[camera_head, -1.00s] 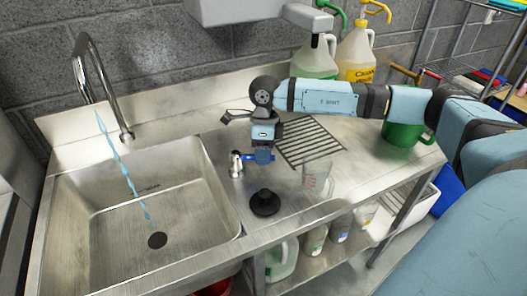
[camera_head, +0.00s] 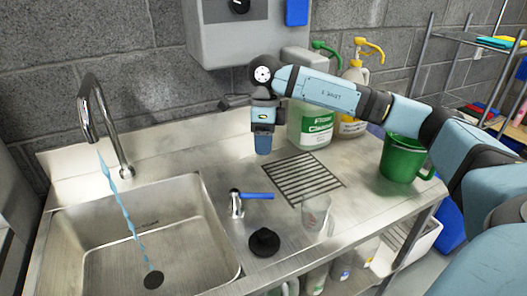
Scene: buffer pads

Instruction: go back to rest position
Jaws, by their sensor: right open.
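My right gripper (camera_head: 263,144) hangs pointing down above the steel counter (camera_head: 210,152), behind the drain grate and in front of the wall. It is open, and I see nothing held in it. My right arm reaches in from the right side. Below and in front of it stands a small metal valve (camera_head: 236,206) with a blue lever (camera_head: 258,196) pointing right. The gripper is clear of the lever. My left gripper is not in view.
Water runs from the curved tap (camera_head: 122,168) into the sink (camera_head: 185,232). A black knob-like stopper (camera_head: 264,242), a clear measuring cup (camera_head: 315,214) and a green pitcher (camera_head: 402,160) stand on the counter. Pump jugs (camera_head: 310,125) stand behind my arm. A wire shelf (camera_head: 470,50) is at right.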

